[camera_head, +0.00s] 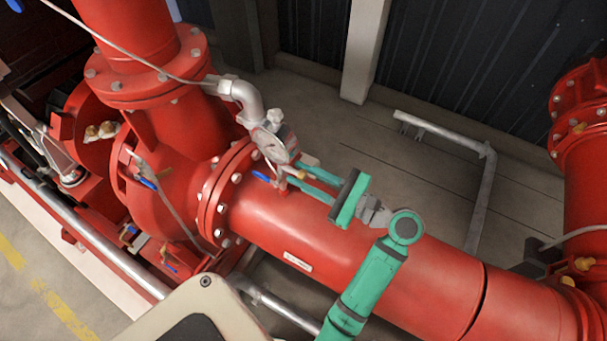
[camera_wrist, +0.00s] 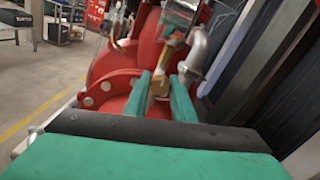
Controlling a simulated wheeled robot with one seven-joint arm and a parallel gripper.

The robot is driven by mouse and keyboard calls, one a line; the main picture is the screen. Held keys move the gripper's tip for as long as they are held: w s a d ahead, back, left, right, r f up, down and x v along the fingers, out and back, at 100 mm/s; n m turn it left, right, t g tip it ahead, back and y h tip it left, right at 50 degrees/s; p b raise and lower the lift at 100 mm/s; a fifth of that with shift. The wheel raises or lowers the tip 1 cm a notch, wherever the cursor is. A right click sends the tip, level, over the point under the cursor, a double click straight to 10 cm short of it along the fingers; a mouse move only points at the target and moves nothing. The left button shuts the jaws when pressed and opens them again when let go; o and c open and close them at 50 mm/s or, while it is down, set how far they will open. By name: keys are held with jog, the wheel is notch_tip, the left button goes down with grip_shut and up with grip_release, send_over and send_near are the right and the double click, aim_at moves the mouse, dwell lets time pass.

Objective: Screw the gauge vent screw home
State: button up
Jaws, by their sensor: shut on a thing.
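My gripper (camera_head: 297,174) comes in from the right with its two green fingers just below the gauge. The fingers show in the wrist view (camera_wrist: 160,92) as well, with a small brass piece between them, which I take to be the gauge vent screw (camera_wrist: 161,84). They are shut on it.
A small blue-handled valve (camera_head: 262,176) is left of my fingertips. The large red pipe (camera_head: 350,250) runs below my gripper, with a bolted flange (camera_head: 222,195) on its left. A grey elbow pipe (camera_head: 245,100) rises behind the gauge.

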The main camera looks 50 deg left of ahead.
jog(key=shift+f, duration=0.1)
dwell(0.4)
jog(key=o, duration=1.1)
jog(key=shift+c, duration=0.2)
jog(key=v, duration=1.1)
jog(key=shift+a, duration=0.1)
